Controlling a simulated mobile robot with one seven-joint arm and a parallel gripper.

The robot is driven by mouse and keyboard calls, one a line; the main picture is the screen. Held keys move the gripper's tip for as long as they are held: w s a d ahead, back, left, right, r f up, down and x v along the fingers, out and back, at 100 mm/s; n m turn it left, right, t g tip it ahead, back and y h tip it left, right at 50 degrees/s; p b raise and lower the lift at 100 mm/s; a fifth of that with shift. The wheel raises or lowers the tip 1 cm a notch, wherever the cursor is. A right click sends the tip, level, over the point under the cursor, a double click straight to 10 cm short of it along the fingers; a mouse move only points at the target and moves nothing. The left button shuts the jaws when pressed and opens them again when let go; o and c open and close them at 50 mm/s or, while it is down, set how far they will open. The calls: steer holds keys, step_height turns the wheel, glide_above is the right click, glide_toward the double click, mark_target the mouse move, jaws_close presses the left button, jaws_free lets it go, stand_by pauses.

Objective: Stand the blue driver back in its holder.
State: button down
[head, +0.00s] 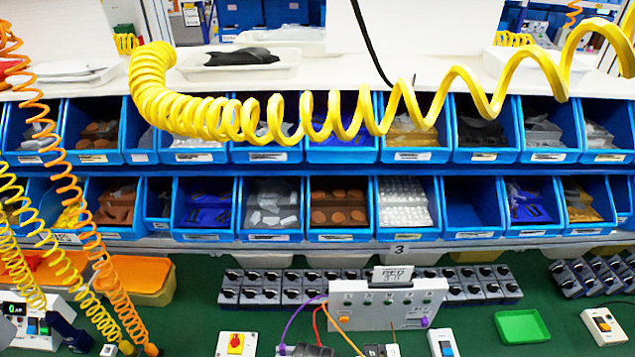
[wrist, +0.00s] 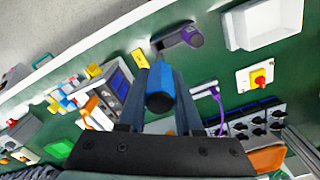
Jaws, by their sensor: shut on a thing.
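In the wrist view my gripper (wrist: 161,84) is shut on the blue driver (wrist: 163,76). The driver's dark round end faces the camera between the fingers, and the rest of it is largely hidden. It is held over the area of the white panel, which partly shows behind the fingers. A dark piece with a purple-handled tool (wrist: 193,38) is beyond the fingertips, near the bench edge. It may be the holder, but I cannot tell. In the head view I cannot clearly make out the gripper or the driver.
The white panel (head: 385,303) stands on the green bench, with wires in front. A yellow-and-red switch (head: 235,343) and a green tray (head: 521,326) flank it. Rows of black rotary switches (head: 262,295) sit behind. Coiled yellow cable (head: 250,122) hangs before the blue bins.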

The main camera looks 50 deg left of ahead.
steer(key=shift+r, duration=0.1)
step_height(320, 180, down, 6)
steer(key=b, duration=0.4)
stand_by(1.2)
steer(key=shift+f, duration=0.35)
step_height(320, 180, down, 7)
steer(key=b, duration=0.5)
steer(key=shift+r, duration=0.15)
stand_by(1.3)
steer(key=c, duration=0.5)
jaws_free()
steer(key=shift+r, duration=0.1)
